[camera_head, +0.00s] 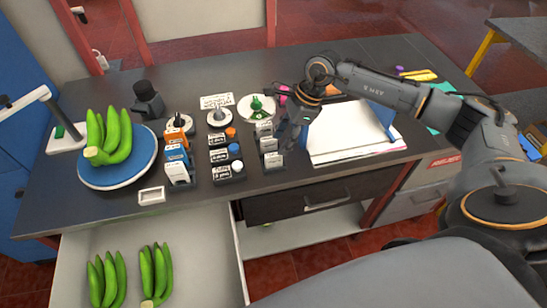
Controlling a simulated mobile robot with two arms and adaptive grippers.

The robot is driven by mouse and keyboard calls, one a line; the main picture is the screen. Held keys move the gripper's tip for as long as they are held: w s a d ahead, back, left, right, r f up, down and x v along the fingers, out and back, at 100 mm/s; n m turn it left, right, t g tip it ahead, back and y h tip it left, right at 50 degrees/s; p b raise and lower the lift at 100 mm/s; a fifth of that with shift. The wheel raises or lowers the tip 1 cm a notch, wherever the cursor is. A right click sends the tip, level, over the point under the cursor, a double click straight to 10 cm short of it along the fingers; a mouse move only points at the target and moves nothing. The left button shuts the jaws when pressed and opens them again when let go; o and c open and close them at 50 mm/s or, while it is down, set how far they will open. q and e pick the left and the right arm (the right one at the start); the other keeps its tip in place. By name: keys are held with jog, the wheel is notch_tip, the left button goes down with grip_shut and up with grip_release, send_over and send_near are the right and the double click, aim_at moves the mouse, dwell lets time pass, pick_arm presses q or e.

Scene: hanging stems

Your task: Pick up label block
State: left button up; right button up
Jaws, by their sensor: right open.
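Small label blocks stand in short rows on the dark worktop: orange, blue and white ones (176,155) on the left, black ones with white labels (220,155) in the middle, and grey ones (271,145) on the right. Which of them is the label block I cannot tell. My right gripper (289,131) points down just right of the grey blocks, close to them. It is open; whether it touches a block I cannot tell. It partly covers the blocks' right side and the worktop behind. My left gripper is not in view.
More lie in the open drawer (205,262) below. Papers (350,132) lie right of the gripper.

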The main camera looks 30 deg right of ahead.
aim_at(275, 154)
jog(key=shift+x, duration=0.9)
jog(key=p+x, duration=0.3)
jog(key=x, duration=0.1)
jog(key=shift+s+a+f, duration=0.1)
jog(key=shift+a+f, duration=0.1)
jog(key=shift+f, duration=0.5)
jog(key=shift+c, duration=0.5)
grip_shut()
